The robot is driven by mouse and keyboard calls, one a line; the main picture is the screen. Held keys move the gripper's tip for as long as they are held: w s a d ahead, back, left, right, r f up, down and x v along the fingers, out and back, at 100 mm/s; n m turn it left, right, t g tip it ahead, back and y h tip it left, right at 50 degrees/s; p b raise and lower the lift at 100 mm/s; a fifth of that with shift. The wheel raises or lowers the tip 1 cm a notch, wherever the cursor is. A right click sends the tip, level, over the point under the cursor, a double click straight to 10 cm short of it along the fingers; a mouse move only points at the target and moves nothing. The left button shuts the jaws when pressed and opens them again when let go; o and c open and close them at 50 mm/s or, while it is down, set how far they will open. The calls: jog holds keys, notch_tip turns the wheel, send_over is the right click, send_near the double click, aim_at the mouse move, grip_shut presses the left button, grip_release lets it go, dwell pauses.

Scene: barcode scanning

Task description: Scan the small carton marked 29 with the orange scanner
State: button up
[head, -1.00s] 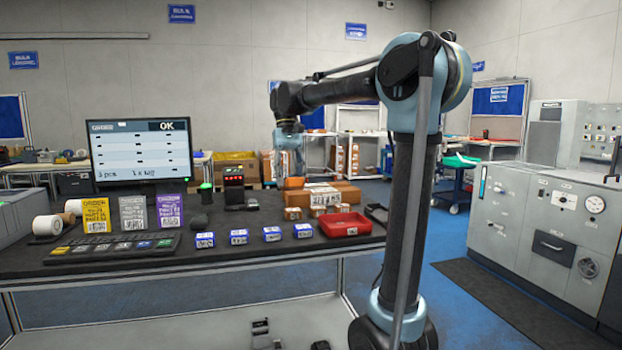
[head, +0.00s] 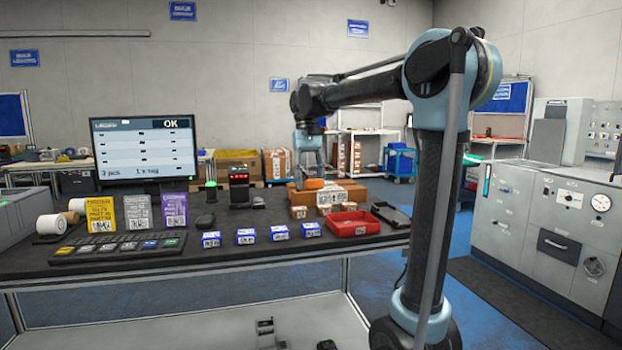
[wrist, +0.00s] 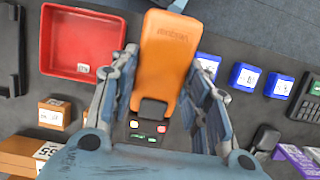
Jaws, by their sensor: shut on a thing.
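My gripper (wrist: 158,108) is shut on the orange scanner (wrist: 165,62); its fingers close on both sides of it in the wrist view. In the head view, my gripper (head: 312,172) holds the scanner (head: 313,184) above the back right of the table, over or near the brown cartons. Small brown cartons (head: 299,212) stand in a row left of and behind the red tray (head: 353,223). One small carton with a white label (wrist: 53,113) lies below the tray in the wrist view. I cannot read a 29 on any carton.
Larger brown cartons (head: 352,192) stand behind the small ones. Several blue-and-white boxes (head: 246,236) line the front of the dark table. A black tray (head: 391,214) lies right of the red one. A monitor (head: 144,148) showing OK and a black device with red lights (head: 239,182) stand left.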

jog(key=shift+f, duration=2.9)
notch_tip(320, 180, up, 12)
jog(key=shift+r, duration=0.1)
jog(key=shift+s, duration=0.15)
